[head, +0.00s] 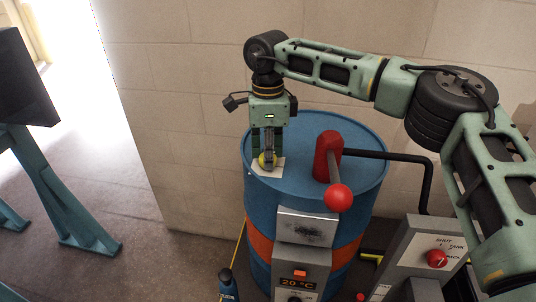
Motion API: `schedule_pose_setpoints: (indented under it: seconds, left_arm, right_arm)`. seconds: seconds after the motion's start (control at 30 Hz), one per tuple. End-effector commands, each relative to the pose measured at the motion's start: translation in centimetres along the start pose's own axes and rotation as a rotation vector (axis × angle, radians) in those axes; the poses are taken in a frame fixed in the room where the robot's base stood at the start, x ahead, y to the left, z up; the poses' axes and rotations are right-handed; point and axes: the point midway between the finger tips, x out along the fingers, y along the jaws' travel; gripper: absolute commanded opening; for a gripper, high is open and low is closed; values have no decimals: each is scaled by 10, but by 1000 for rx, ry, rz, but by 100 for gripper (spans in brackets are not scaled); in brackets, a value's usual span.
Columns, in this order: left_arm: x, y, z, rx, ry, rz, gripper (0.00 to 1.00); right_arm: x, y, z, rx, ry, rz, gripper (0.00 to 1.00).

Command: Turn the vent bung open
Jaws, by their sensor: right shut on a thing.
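The vent bung (262,162) is a small yellow piece on a white plate on top of the blue drum (257,215), near the left of its lid. My right gripper (268,160) points straight down over it and is shut on it. The fingers hide most of the bung, so its turn angle cannot be made out. My left gripper is not in view.
A red pump body (326,155) with a red ball knob (338,197) stands on the lid, right of my gripper. A black pipe (400,156) runs right from it. A control box with a red knob (437,258) stands at lower right. A bottle (228,286) is on the floor.

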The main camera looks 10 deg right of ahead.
Motion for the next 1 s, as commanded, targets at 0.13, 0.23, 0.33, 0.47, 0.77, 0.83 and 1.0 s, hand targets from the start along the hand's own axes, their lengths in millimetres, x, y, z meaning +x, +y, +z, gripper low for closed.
schedule_pose_setpoints:
  seconds: [0.13,0.23,0.33,0.47,0.77,0.83,1.0]
  left_arm:
    - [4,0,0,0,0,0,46]
    - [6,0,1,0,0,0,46]
    - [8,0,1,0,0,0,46]
    - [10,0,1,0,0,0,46]
    - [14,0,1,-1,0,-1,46]
    - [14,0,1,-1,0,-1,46]
    - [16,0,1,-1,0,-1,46]
  right_arm:
    - [7,6,2,132,7,21,1]
    - [7,5,3,226,7,21,1]
    - [7,5,4,321,9,20,1]
    - [7,5,5,443,10,19,1]
    - [7,4,7,698,14,18,1]
    - [7,4,8,747,14,17,1]
    - [6,3,9,840,13,17,0]
